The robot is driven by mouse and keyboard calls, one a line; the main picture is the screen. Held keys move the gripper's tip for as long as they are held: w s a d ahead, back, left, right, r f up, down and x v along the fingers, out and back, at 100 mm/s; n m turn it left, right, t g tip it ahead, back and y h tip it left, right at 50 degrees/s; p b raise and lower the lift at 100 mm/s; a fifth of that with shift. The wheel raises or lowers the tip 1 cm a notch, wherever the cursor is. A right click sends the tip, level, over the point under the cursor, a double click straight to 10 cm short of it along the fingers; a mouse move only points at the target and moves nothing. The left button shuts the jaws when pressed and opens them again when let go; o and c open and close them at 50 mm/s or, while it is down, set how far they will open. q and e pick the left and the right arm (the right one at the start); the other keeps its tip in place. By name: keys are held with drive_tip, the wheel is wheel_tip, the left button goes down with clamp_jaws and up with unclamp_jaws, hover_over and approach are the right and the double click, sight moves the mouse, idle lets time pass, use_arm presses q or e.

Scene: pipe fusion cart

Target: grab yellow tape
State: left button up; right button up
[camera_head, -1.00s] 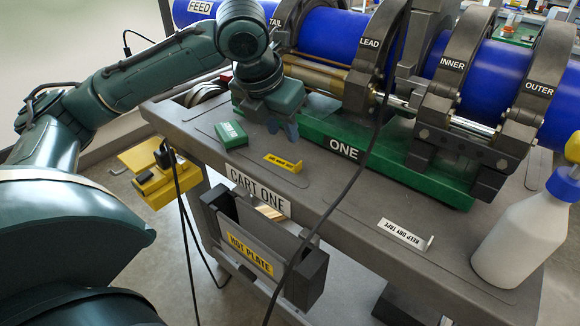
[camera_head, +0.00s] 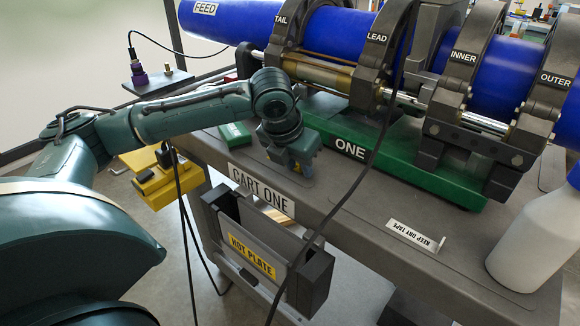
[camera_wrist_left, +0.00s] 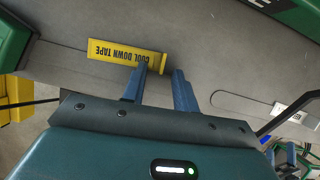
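The yellow tape, a flat yellow strip marked COOL DOWN TAPE with an upturned end, lies on the grey cart top in the left wrist view (camera_wrist_left: 120,52). In the head view my left gripper and wrist hide nearly all of it. My left gripper (camera_head: 289,168) is low over the cart top near its front edge. In the left wrist view its two blue fingers (camera_wrist_left: 160,70) are apart, with the tape's upturned end in the gap between their tips. I cannot tell whether they touch it.
A green box (camera_head: 235,134) lies left of my left gripper. The green base marked ONE (camera_head: 380,155) is close on its right. A white KEEP DRY TAPE strip (camera_head: 416,236) and a white bottle (camera_head: 535,240) stand further right. A black cable (camera_head: 345,195) hangs across the front.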

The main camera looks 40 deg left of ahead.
use_arm(q)
drive_tip(key=shift+c, duration=0.6)
clamp_jaws()
